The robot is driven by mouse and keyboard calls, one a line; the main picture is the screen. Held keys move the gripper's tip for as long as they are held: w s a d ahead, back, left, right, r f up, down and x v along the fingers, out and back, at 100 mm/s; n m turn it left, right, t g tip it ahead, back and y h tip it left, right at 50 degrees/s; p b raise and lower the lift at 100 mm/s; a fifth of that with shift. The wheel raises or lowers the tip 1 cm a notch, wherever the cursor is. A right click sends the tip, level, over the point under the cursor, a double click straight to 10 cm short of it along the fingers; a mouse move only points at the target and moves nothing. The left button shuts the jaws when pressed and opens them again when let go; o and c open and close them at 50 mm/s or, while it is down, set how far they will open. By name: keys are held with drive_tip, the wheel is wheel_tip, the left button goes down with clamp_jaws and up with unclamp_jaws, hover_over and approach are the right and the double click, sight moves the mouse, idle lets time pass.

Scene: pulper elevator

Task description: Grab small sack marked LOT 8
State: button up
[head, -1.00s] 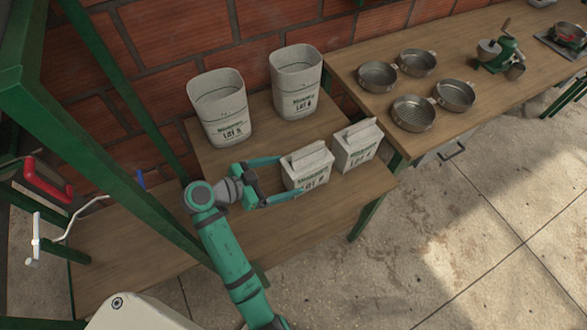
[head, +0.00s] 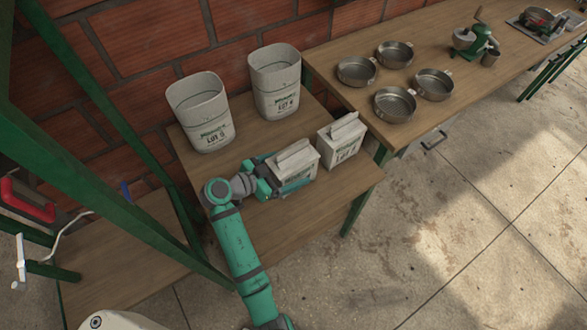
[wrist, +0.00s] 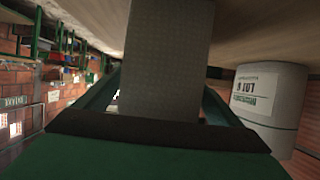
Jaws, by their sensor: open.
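Two small white paper sacks with folded tops stand upright on the low wooden table: a left one (head: 296,160) and a right one (head: 341,141). Their lot numbers are too small to read for sure, and a finger covers much of the left one's front label. My gripper (head: 281,172) is open around the left small sack, one finger along its front and one behind. In the wrist view, the sack's plain side (wrist: 168,55) fills the space between the fingers of my gripper (wrist: 162,95).
A higher table (head: 345,45) at right holds several metal pans (head: 394,103) and a green grinder (head: 480,42). A green frame post (head: 110,180) stands left.

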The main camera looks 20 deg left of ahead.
drive_tip(key=shift+w+d+f, duration=0.25)
drive_tip(key=shift+w+d, duration=0.15)
drive_tip(key=shift+w, duration=0.05)
drive_tip(key=shift+a, duration=0.1)
drive_tip(key=shift+c, duration=0.9)
drive_tip(key=shift+s, duration=0.1)
drive_tip(key=c, duration=1.5)
drive_tip(key=shift+r, duration=0.1)
drive_tip(key=shift+c, duration=0.6)
